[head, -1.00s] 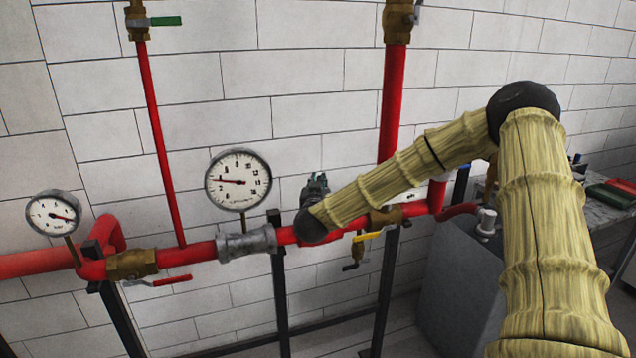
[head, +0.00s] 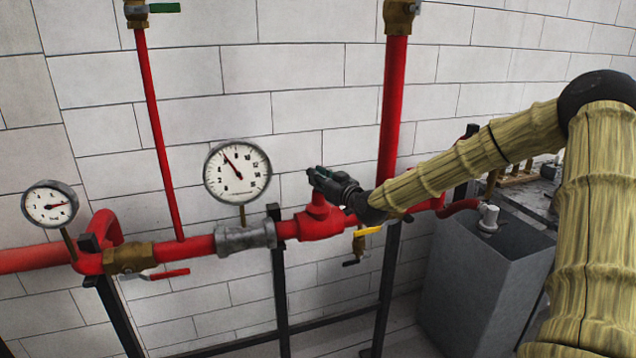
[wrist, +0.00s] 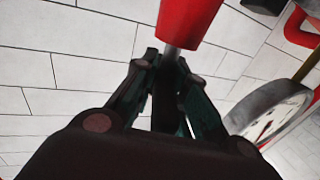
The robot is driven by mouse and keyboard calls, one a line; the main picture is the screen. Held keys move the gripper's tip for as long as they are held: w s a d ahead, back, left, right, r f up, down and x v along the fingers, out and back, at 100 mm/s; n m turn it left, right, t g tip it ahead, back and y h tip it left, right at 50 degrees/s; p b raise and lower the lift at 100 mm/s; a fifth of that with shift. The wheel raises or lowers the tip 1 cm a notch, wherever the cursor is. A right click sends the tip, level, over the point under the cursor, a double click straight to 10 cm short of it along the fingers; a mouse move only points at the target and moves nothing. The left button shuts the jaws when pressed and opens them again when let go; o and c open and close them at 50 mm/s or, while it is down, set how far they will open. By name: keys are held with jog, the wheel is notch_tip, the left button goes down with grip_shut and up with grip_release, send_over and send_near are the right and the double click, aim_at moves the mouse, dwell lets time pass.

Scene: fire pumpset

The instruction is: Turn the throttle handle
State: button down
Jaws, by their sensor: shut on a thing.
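The throttle valve's red body (head: 320,222) sits on the horizontal red pipe, right of the large gauge. In the wrist view its red body (wrist: 188,20) and short grey stem (wrist: 172,52) show at the top. My gripper (head: 316,178) is at the top of this valve, lying sideways with its fingers pointing left. In the wrist view my gripper (wrist: 170,65) is shut on the throttle handle (wrist: 167,105), a dark strip between the fingers. The fingers hide most of the handle, so its exact angle is unclear.
A large gauge (head: 238,172) stands close left of the valve. A small gauge (head: 49,204) is farther left. A red lever (head: 170,273) and a yellow lever (head: 368,231) sit low on the pipe. A vertical red pipe (head: 393,110) rises just right, behind my arm.

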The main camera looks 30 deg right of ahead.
jog(key=shift+n+y+b, duration=0.6)
jog(key=shift+n+y, duration=0.2)
jog(key=shift+y, duration=0.4)
jog(key=c, duration=1.4)
grip_release()
jog(key=shift+c, duration=0.2)
jog(key=shift+s, duration=0.1)
jog(key=s+d, duration=0.2)
jog(key=s, duration=0.9)
jog(key=shift+s+d, duration=0.25)
